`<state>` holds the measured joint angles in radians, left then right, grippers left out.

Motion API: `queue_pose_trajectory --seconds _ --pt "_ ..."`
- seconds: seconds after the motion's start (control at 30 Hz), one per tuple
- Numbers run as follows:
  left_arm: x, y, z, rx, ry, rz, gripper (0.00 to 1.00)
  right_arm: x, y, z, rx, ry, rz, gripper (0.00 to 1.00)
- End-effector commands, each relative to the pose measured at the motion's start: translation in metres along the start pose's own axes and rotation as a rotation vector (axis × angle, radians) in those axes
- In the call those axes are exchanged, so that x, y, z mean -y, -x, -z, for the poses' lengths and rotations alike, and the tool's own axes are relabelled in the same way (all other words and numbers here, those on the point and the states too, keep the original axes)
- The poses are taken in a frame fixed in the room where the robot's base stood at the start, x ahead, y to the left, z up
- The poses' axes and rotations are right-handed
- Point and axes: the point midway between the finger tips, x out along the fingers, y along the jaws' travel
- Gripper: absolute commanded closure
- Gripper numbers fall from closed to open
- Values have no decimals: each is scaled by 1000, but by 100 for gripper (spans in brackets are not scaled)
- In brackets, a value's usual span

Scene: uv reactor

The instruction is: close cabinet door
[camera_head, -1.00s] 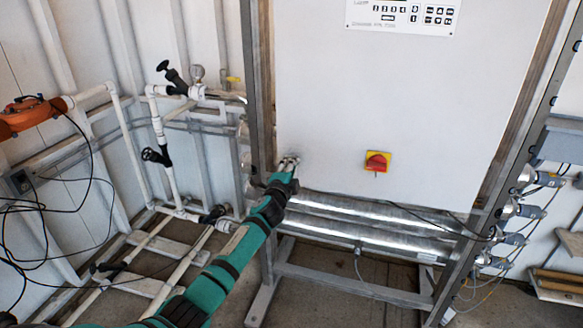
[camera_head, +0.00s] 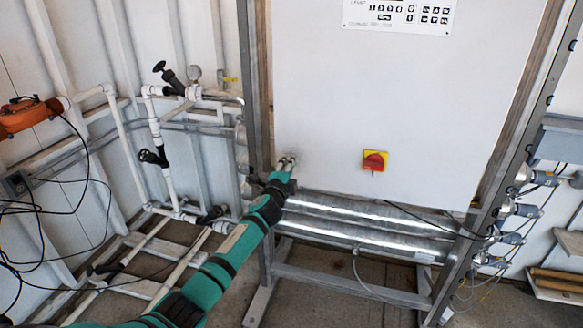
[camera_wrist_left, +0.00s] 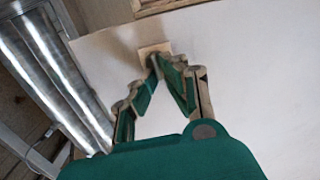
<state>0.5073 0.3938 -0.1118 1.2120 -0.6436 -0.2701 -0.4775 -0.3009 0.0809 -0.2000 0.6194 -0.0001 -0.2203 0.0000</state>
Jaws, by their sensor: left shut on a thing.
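The cabinet door (camera_head: 340,110) is a large white panel on a metal frame, with a red and yellow rotary switch (camera_head: 374,160) low on it. Its lower edge lies in front of the shiny tubes, and it looks nearly flush with the frame. My left gripper (camera_head: 287,163) is at the door's lower left corner. In the left wrist view, the gripper's fingertips (camera_wrist_left: 154,62) converge at a small tan square fitting (camera_wrist_left: 153,50) on the white door (camera_wrist_left: 225,70). The gripper is shut on this small fitting, whose grip is partly hidden by the fingers. My right gripper is not in view.
Metal posts (camera_head: 255,80) flank the door. Shiny horizontal tubes (camera_head: 350,232) run below it. White pipes with black valves (camera_head: 152,157) stand at the left, near my arm. Cables hang at the far left, and grey boxes with wires are at the right.

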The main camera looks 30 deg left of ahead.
Motion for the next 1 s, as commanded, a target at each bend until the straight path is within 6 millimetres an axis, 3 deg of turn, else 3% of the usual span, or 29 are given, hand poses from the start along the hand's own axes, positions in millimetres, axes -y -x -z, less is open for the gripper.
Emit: queue_pose_trajectory --seconds 0.27,0.3,0.43,0.77,1.0 --pt "3 -2 -6 8 0 4 100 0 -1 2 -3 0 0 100" --pt "3 -2 -6 8 0 4 88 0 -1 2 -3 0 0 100" --pt "3 -2 -6 8 0 5 71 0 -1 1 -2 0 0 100" --pt "3 0 -5 7 -1 5 70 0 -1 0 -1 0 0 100" --pt "2 28 -5 4 -3 4 70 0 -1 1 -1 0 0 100"
